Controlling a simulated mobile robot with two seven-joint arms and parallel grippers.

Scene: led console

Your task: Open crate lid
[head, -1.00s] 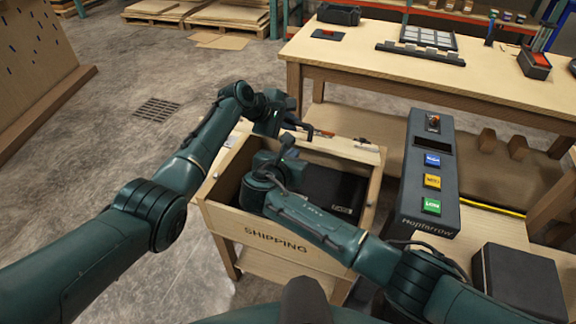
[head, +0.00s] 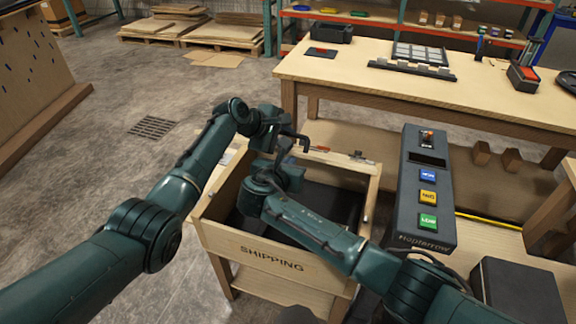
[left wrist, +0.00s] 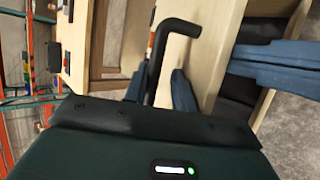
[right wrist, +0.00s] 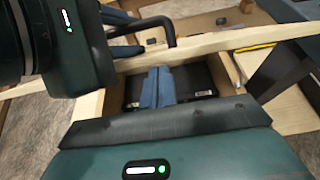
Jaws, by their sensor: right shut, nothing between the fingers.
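The wooden crate (head: 273,257), marked SHIPPING, stands in the middle of the head view. Its top is open in front, and dark contents show inside. A pale board (head: 345,170) with small fittings runs along its back; I cannot tell whether this is the lid. My left gripper (left wrist: 158,85) is over the back part of the crate, with a black bent bar (left wrist: 174,27) between its fingers. The bar also shows in the head view (head: 300,137). My right gripper (right wrist: 157,75) is shut and empty, over the crate opening. Its fingertips are hard to see in the head view.
A dark console (head: 428,205) with blue, yellow and green buttons stands right of the crate. A black box (head: 517,290) is at the lower right. A workbench (head: 400,95) stands behind. Bare floor (head: 120,185) lies to the left.

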